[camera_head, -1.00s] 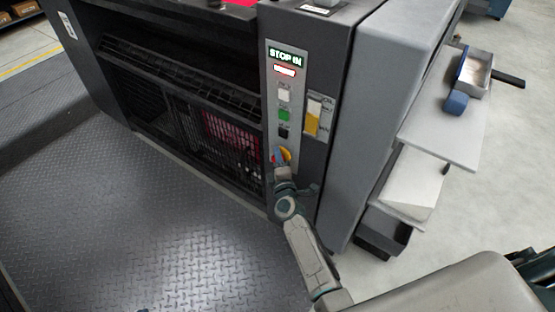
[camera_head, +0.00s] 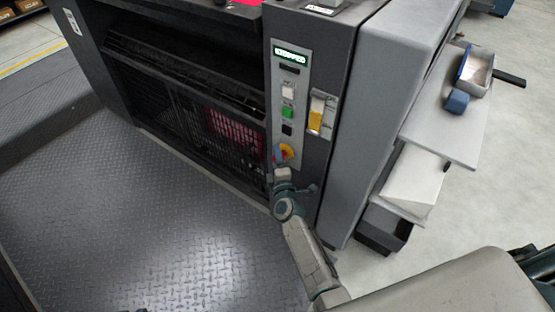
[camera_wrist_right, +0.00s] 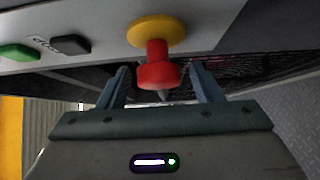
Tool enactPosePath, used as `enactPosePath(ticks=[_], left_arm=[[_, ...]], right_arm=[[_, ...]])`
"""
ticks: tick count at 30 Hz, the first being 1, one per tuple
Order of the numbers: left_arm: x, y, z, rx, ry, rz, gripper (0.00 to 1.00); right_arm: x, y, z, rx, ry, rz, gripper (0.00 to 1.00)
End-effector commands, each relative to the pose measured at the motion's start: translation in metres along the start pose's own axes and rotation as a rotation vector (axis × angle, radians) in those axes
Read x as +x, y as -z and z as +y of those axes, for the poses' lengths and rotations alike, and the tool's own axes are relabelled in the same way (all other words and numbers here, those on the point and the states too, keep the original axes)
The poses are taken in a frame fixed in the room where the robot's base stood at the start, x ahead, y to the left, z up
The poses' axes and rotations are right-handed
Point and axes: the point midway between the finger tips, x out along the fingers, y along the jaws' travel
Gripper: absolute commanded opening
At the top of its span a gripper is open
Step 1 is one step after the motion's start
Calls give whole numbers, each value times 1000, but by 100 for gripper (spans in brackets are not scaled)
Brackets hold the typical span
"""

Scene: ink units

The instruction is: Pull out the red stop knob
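The red stop knob (camera_wrist_right: 152,72) sits on a yellow collar (camera_wrist_right: 157,30) on the panel; its red shaft shows between collar and head. It also shows low on the control panel in the head view (camera_head: 282,153). My right gripper (camera_wrist_right: 160,70) is open, one finger on each side of the knob head, with visible gaps; whether the head lies fully between the fingertips in depth is hard to tell. In the head view the right gripper (camera_head: 281,166) is just below the knob. The green display (camera_head: 290,55) appears to read "STOPPED". My left gripper is not in view.
Above the knob are black (camera_head: 287,129), green (camera_head: 288,111) and white (camera_head: 288,91) buttons. A yellow-and-white part (camera_head: 316,115) is to their right. Side shelves (camera_head: 446,125) hold a tray (camera_head: 474,75). Treadplate floor (camera_head: 140,220) on the left is clear.

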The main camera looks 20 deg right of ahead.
Motion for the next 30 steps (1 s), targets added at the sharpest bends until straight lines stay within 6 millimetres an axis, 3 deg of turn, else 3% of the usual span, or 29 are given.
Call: enactPosePath(ticks=[8,21,30], left_arm=[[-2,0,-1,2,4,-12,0],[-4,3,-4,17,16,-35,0],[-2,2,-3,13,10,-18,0]], right_arm=[[-14,0,0,-1,1,0,59],[-94,1,-1,1,1,0,59],[-109,1,0,0,0,1,59]])
